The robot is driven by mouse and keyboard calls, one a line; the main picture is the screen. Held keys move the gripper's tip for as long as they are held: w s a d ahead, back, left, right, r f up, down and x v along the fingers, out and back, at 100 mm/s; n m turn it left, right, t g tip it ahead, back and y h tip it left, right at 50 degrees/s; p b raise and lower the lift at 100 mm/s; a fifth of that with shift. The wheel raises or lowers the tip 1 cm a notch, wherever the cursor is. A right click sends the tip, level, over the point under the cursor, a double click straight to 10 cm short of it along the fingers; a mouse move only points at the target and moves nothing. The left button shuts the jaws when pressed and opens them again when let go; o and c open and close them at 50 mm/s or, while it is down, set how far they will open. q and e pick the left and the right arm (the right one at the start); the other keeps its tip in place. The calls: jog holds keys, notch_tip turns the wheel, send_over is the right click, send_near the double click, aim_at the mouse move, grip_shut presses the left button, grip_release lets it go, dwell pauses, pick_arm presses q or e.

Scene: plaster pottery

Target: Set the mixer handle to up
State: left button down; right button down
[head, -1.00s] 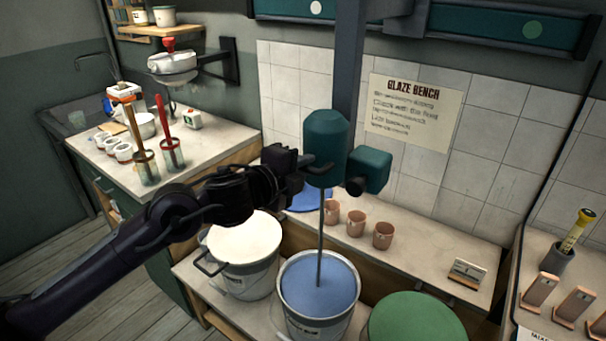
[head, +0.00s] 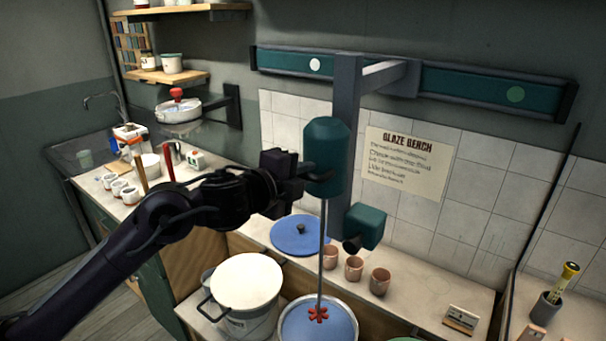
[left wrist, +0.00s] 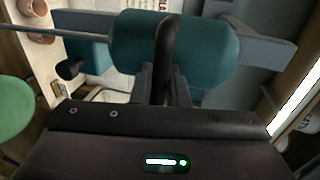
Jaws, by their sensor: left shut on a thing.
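The mixer has a teal motor body (head: 325,150) on a grey upright post, with a thin shaft (head: 322,245) and a red paddle (head: 318,314). The paddle shows over the blue glaze in a bucket (head: 285,322); whether it touches the glaze I cannot tell. My left gripper (head: 308,172) is shut on the dark mixer handle (head: 324,178), at the left side of the motor body. In the left wrist view, the dark curved handle (left wrist: 165,42) runs between the fingers (left wrist: 165,85) in front of the teal body (left wrist: 210,48). My right gripper is out of view.
A teal block (head: 365,226) sits on the post below the motor body. A white-filled bucket (head: 246,282) stands left of the blue one. A blue lid (head: 284,240) and pink cups (head: 354,268) are on the bench behind. A wall rail (head: 460,92) runs above.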

pick_arm(q)
jog(key=c, duration=1.5)
grip_release()
jog(key=shift+r, duration=0.35)
jog(key=shift+s+f, duration=0.1)
jog(key=shift+s+a, duration=0.15)
jog(key=shift+a, duration=0.05)
jog(key=b+v, duration=0.2)
jog(key=v, duration=0.5)
jog(key=shift+s, duration=0.15)
